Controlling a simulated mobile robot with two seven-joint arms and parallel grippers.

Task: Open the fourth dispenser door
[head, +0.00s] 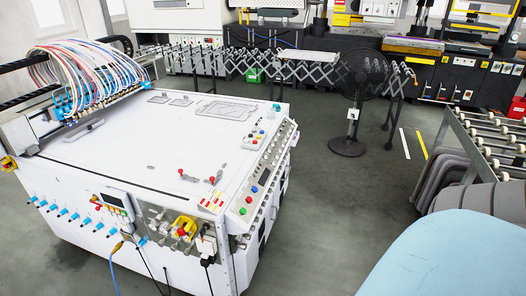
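A large white machine cabinet (160,160) fills the left half of the head view. A nozzle gantry (88,92) with many red, white and blue hoses stands on its far left top. A row of blue fittings (68,214) runs along its front face. Its right side (268,205), with dark panels or openings, shows at a steep angle. I cannot make out a dispenser door for sure, nor which one is the fourth. Neither of my grippers is in view.
A black pedestal fan (361,88) stands on the grey floor right of the cabinet. An expanding conveyor (280,65) stretches behind. A roller rack (488,140) and a large light blue surface (450,255) take up the right side. Cables hang at the cabinet's front. Floor between is clear.

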